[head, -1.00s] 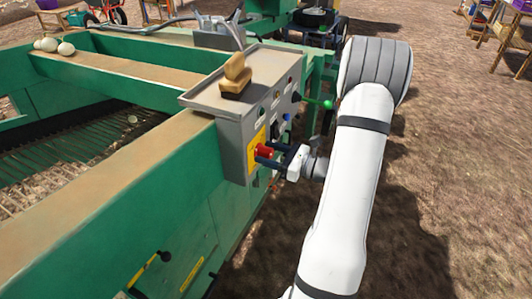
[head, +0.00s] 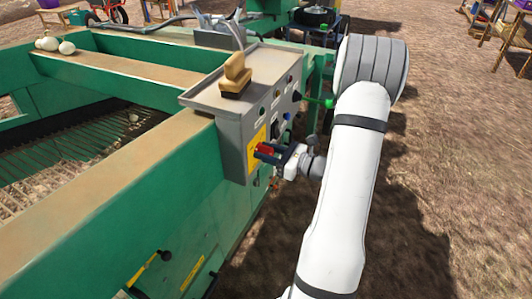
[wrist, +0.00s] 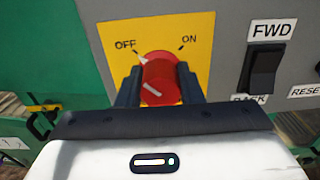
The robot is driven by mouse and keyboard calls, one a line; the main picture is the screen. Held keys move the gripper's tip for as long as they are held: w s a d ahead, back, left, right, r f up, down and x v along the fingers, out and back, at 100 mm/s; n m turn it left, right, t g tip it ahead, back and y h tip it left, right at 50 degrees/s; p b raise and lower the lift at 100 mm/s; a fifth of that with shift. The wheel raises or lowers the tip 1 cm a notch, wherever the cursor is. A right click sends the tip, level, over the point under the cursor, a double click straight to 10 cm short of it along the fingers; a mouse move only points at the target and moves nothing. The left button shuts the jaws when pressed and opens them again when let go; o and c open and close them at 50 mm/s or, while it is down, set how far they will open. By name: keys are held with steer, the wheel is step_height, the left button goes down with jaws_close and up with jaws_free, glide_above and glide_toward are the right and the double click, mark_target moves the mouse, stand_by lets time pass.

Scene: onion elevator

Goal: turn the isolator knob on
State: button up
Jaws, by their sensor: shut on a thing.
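The red isolator knob (wrist: 160,78) sits on a yellow plate (wrist: 196,28) marked OFF at the left and ON at the right. A white mark on its upper left edge points toward OFF. My gripper (wrist: 159,84) is shut on the knob, one dark finger on each side of it. In the head view, the knob (head: 265,149) shows at the tip of my gripper (head: 271,153), on the side of the grey control box (head: 232,135).
A black FWD/BACK rocker switch (wrist: 262,72) is right of the yellow plate. A brush (head: 236,76) lies on top of the box. A green-tipped lever (head: 328,103) sticks out near my arm. Green machine frame (head: 150,200) lies to the left; open ground is right.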

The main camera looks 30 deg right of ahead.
steer(key=shift+m+p, duration=0.3)
steer(key=shift+p, duration=0.1)
steer(key=m+p, duration=0.2)
steer(key=p, duration=0.1)
steer(key=shift+r+m, duration=0.15)
steer(key=shift+m, duration=0.15)
steer(key=m+p, duration=0.5)
steer(key=shift+m, duration=0.3)
steer(key=m+p, duration=0.4)
steer(key=m, duration=0.1)
steer(key=shift+f+m+p, duration=0.2)
steer(key=shift+m+p, duration=0.45)
steer(key=shift+m, duration=0.35)
steer(key=shift+f+m+p, duration=0.15)
steer(key=shift+m+p, duration=0.5)
steer(key=shift+m, duration=0.35)
steer(key=shift+f, duration=0.1)
steer(key=o, duration=1)
steer(key=shift+d, duration=0.1)
steer(key=shift+c, duration=0.2)
